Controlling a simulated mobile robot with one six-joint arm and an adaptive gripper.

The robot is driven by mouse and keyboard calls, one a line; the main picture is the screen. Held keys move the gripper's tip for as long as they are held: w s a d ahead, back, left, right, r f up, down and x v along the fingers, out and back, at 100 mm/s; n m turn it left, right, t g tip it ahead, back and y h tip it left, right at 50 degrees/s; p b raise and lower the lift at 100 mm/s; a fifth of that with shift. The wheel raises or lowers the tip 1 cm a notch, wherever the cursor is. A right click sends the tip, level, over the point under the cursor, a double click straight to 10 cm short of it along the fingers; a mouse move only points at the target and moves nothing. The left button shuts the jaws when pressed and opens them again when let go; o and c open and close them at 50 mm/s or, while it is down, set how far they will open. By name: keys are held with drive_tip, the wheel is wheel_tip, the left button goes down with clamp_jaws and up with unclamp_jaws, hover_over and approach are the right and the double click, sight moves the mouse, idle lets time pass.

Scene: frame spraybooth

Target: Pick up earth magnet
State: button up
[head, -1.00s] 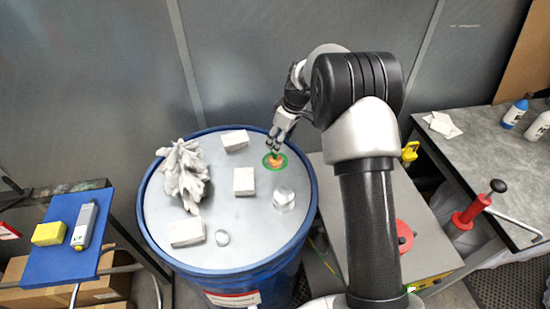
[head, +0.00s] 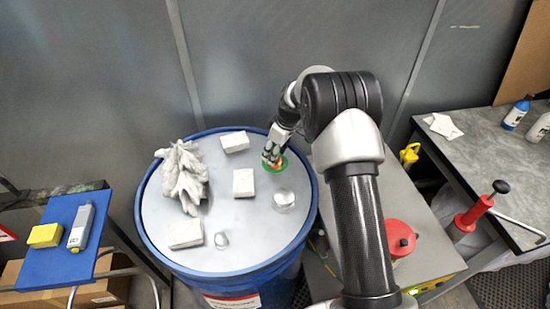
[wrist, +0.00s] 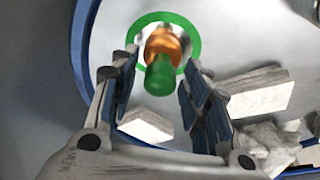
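What I take to be the earth magnet (wrist: 160,75) has a green knob and an orange-copper body. It stands inside a green ring (wrist: 190,32) on the blue-rimmed drum top. In the head view the green ring (head: 281,167) is near the drum's right back edge, and my gripper (head: 271,160) is over it, hiding most of the magnet. In the wrist view my gripper (wrist: 160,65) is open, with one finger on each side of the green knob. Gaps show between the knob and both fingers.
The drum top (head: 215,210) also holds a crumpled white cloth or glove (head: 182,178), several white blocks, including one (head: 243,183) in the middle, and shiny round pieces (head: 284,200). A blue tray (head: 62,245) stands left. A bench (head: 480,140) with bottles is right.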

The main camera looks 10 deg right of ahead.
clamp_jaws()
idle(0.3)
drive_tip(key=shift+r, duration=0.1)
